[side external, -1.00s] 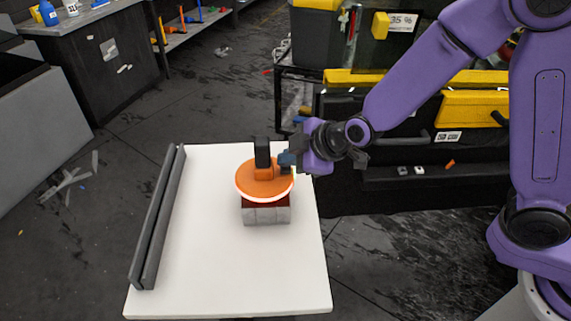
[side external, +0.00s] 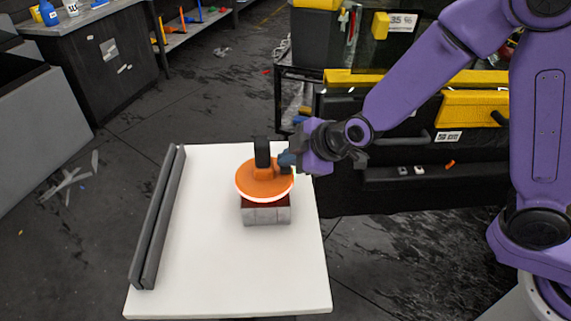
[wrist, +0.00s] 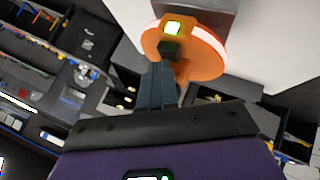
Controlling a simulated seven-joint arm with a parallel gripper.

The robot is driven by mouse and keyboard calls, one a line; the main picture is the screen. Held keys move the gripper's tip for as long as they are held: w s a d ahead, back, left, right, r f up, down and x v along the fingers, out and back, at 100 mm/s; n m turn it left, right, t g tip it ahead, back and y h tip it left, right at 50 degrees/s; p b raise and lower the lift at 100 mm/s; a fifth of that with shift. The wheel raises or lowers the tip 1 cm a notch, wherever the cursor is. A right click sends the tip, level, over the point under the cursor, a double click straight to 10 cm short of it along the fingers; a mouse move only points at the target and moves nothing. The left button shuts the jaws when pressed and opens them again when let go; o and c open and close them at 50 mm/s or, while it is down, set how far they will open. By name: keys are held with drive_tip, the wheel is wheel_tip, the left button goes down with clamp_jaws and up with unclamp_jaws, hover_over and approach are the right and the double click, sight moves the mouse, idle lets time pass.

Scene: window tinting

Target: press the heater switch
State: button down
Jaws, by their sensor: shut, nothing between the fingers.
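The heater (side external: 258,184) is an orange disc with a pale, glowing rim and a black-topped handle. It rests on or just above a grey block (side external: 266,215), whose top looks red. My gripper (side external: 286,160) is at the right side of the heater's handle. Its fingers (wrist: 162,70) are shut and empty, their tips close to the dark part below the green light. I cannot tell whether they touch it.
The white table (side external: 220,285) has free room in front of the block. Two long dark grey bars (side external: 158,220) lie along its left edge. Black and yellow cases (side external: 470,110) stand behind my arm.

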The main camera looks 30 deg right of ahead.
sight(289, 170)
drive_tip(key=shift+f, duration=0.15)
idle(0.4)
drive_tip(key=shift+f, duration=0.35)
drive_tip(key=shift+r, duration=0.4)
idle(0.4)
drive_tip(key=shift+r, duration=3.1)
drive_tip(key=shift+s, duration=0.1)
